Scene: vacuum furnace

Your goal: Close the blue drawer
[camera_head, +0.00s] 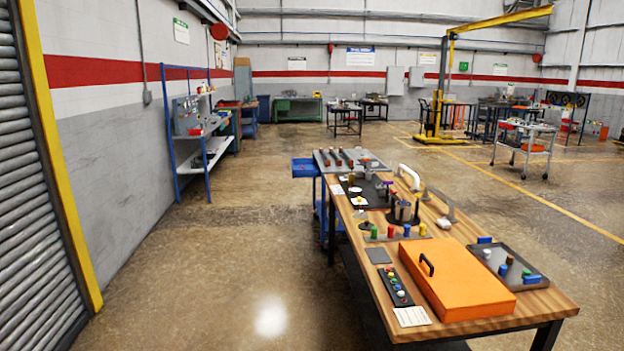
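A small blue drawer (304,168) sticks out to the left from a blue cart (322,198) at the far left end of the wooden workbench. It looks pulled open, and its inside is too small to make out. The cart's lower part is partly hidden behind the bench. Neither of my grippers is in view, and no arm shows near the drawer.
The wooden workbench (545,303) runs from the lower right toward the cart, with an orange case (455,285) and several small parts on it. Open floor (215,260) lies left of it. A blue shelf (217,150) and a roller shutter (35,200) stand at left.

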